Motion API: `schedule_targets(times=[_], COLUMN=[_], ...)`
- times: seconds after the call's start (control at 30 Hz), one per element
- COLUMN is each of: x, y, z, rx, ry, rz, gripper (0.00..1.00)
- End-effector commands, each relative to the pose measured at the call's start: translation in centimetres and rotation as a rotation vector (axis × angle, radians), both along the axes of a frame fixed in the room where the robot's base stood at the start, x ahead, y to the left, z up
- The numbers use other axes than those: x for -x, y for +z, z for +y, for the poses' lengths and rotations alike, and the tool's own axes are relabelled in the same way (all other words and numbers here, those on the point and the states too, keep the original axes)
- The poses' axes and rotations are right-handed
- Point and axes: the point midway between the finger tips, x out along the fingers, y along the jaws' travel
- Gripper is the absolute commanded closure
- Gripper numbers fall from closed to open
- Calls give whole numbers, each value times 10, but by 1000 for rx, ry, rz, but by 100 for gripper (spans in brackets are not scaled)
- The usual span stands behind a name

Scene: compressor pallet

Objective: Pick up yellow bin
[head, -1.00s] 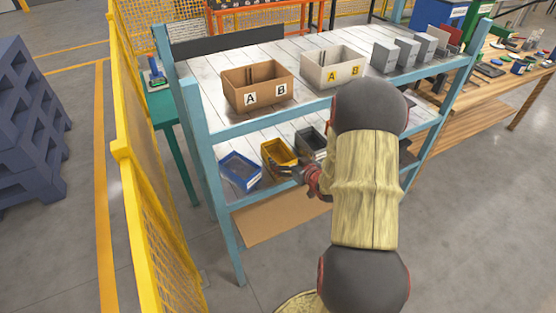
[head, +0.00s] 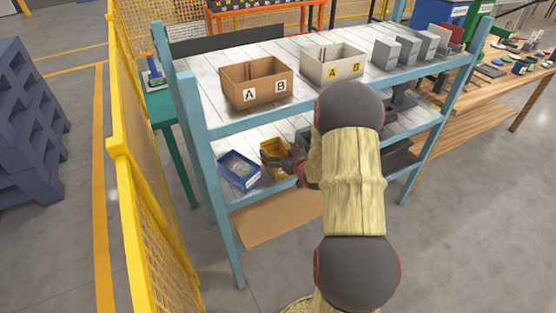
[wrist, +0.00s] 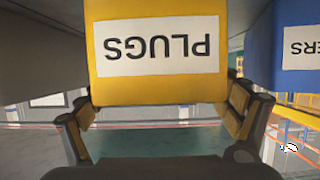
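The yellow bin (head: 273,146) sits on the lower shelf in the head view, partly hidden by my gripper (head: 286,164) at its front. In the wrist view the yellow bin (wrist: 160,88) fills the upper middle, its white label reading PLUGS upside down. My gripper (wrist: 162,100) is open there, with one finger near each side of the bin's front. I cannot tell whether the fingers touch it.
A blue bin (head: 238,170) stands just left of the yellow bin; it shows at right in the wrist view (wrist: 296,45). A dark bin (head: 304,136) stands to the right, mostly hidden by my arm. The upper shelf carries a brown box (head: 257,92) and a white box (head: 333,75).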

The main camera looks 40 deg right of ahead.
Motion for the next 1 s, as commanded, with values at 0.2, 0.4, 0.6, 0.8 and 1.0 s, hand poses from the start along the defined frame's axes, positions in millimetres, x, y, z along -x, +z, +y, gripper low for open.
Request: schedule_targets(times=[0.2,0.4,0.6,0.8,1.0], x=[0,0,0,0,0], y=[0,0,0,0,0], z=[0,0,0,0,0], rx=[0,0,0,0,0], ry=[0,0,0,0,0], rz=[0,1,1,1,0], gripper=[23,35,46,57,58])
